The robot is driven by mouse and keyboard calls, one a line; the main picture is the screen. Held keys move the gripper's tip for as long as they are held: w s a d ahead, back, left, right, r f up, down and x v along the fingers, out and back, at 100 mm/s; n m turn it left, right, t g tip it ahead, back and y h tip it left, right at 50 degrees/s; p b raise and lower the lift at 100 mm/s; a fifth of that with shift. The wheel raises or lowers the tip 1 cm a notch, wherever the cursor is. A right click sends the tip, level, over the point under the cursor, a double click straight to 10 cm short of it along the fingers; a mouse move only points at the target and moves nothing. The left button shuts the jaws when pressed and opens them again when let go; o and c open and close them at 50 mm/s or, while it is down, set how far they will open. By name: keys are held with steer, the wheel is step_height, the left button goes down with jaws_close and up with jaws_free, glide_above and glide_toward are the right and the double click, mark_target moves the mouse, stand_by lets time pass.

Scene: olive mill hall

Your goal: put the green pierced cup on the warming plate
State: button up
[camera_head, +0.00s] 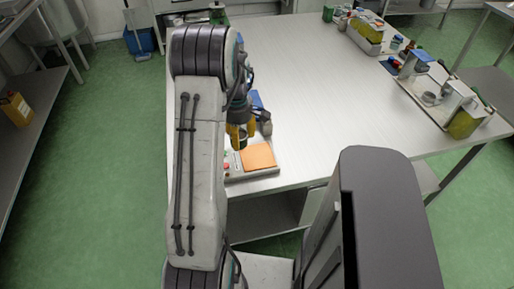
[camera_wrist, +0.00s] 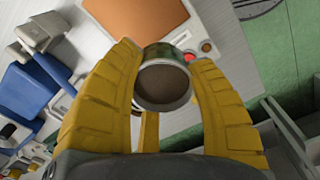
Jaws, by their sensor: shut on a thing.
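My gripper (camera_head: 241,132) has yellow fingers and is low over the near edge of the table. In the wrist view my gripper (camera_wrist: 165,58) is shut on the green pierced cup (camera_wrist: 163,83), with a finger on each side. The cup shows a round grey-brown face and a narrow green band; its holes cannot be made out. The warming plate (camera_head: 258,156) has an orange top on a pale base and lies just right of the gripper in the head view. In the wrist view the warming plate (camera_wrist: 140,20) is just beyond the cup. The cup appears apart from the orange top.
A red button (camera_wrist: 205,47) is on the plate's base. A blue and grey object (camera_wrist: 30,95) lies close to the left finger. The metal table (camera_head: 310,90) is largely clear in the middle. A tray with a device (camera_head: 440,95) stands at the right.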

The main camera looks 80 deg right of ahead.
glide_above(257, 156)
step_height(257, 156, down, 3)
steer(key=shift+f+p, duration=0.2)
steer(key=shift+p, duration=0.25)
steer(key=shift+f+p, duration=0.35)
steer(key=shift+f, duration=1.65)
steer(key=shift+f, duration=0.1)
steer(key=shift+f, duration=0.1)
steer(key=o, duration=1.2)
step_height(257, 156, up, 12)
steer(key=shift+r+b, duration=0.2)
steer(key=shift+b, duration=0.15)
